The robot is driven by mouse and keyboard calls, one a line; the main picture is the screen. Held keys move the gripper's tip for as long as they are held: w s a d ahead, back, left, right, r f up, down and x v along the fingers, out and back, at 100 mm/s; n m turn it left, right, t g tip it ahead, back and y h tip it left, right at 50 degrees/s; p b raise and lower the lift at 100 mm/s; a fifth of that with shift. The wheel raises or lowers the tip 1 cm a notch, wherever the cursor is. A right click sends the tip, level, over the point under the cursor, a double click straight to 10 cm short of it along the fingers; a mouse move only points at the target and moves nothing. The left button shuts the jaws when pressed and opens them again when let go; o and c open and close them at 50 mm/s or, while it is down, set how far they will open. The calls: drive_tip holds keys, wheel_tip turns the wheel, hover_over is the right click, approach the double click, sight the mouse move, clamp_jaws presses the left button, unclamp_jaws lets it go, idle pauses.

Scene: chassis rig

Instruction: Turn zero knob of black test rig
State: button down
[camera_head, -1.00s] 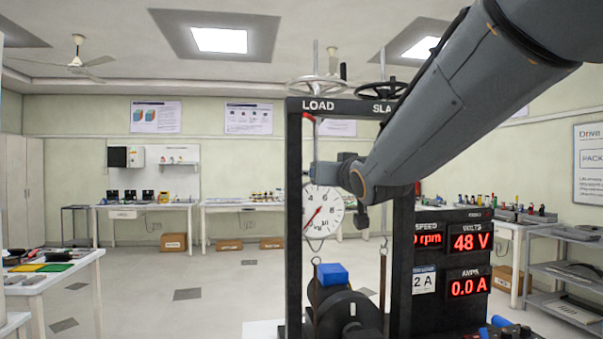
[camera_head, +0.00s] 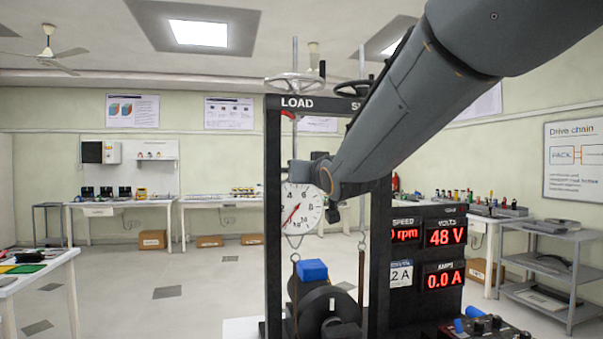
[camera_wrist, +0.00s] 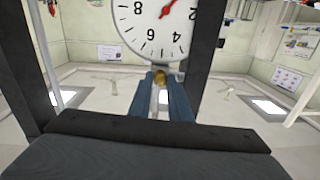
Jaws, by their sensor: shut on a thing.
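The black test rig (camera_head: 273,220) stands in the middle of the head view, with LOAD lettered on its top beam. Its white dial (camera_head: 301,208) with a red needle hangs inside the frame, partly hidden by my arm. In the wrist view the dial (camera_wrist: 150,25) appears upside down, with its needle (camera_wrist: 168,8) cut by the top edge. The small brass zero knob (camera_wrist: 159,77) shows beside the dial's rim. My gripper (camera_wrist: 160,79) is shut on it, one blue-grey finger on each side. In the head view my arm hides most of the gripper and the knob.
Rig uprights flank my gripper closely. Handwheels (camera_head: 296,84) sit above the beam. Red readouts (camera_head: 445,237) show 48 V and 0.0 A at right. A blue block (camera_head: 312,270) lies below the dial. A grey shelf (camera_head: 555,262) stands at right; open floor lies left.

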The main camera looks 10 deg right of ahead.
drive_tip(key=shift+n+b, duration=1.05)
drive_tip(key=shift+n, duration=0.05)
drive_tip(key=c, duration=1.6)
unclamp_jaws()
drive_tip(key=shift+c, duration=0.2)
drive_tip(key=shift+s, duration=0.1)
drive_tip(key=s, duration=0.7)
drive_tip(key=shift+s+d+p, duration=0.25)
drive_tip(key=shift+s+p, duration=0.1)
drive_tip(key=shift+p, duration=0.1)
